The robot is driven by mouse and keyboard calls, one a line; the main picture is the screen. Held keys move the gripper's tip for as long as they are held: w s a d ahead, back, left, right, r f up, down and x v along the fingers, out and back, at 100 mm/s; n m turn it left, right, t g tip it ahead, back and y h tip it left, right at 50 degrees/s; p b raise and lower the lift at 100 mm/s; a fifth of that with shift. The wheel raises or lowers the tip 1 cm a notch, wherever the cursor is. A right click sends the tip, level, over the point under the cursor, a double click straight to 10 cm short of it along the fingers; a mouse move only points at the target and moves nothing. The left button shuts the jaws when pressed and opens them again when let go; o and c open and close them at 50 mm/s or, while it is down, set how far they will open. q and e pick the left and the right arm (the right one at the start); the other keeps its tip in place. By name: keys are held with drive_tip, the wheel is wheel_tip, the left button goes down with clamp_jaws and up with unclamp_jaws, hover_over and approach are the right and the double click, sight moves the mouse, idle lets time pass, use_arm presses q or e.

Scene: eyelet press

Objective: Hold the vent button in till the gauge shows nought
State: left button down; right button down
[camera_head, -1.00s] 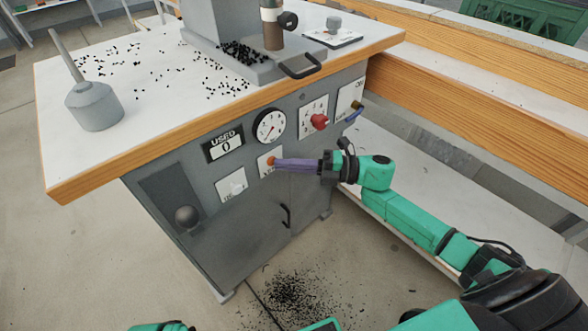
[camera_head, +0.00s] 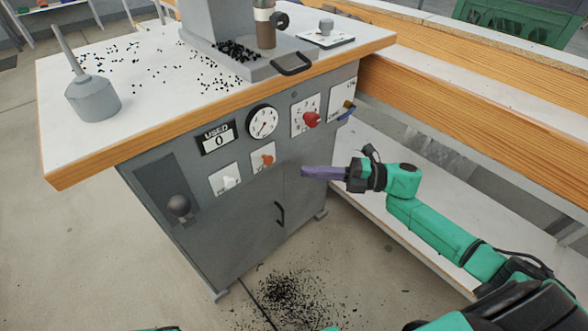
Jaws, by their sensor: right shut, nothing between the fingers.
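The orange button (camera_head: 267,159) sits on a white plate in the cabinet's front; I take it for the vent button, but its label is too small to read. The round white gauge (camera_head: 262,121) is just above it. Its dark needle points to the lower left; the figures are too small to read. My right gripper (camera_head: 304,172), with purple fingers, is shut and empty. Its tips are to the right of the orange button and apart from it, in front of the cabinet. My left gripper is out of view.
A white switch (camera_head: 229,182) and a counter reading 0 (camera_head: 217,138) are to the left. A door handle (camera_head: 280,213) sticks out below. The wooden bench edge (camera_head: 200,119) overhangs the panel.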

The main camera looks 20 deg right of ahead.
drive_tip(key=v, duration=0.4)
drive_tip(key=shift+s+d+r, duration=0.1)
drive_tip(key=shift+s+d, duration=0.1)
drive_tip(key=shift+s, duration=0.05)
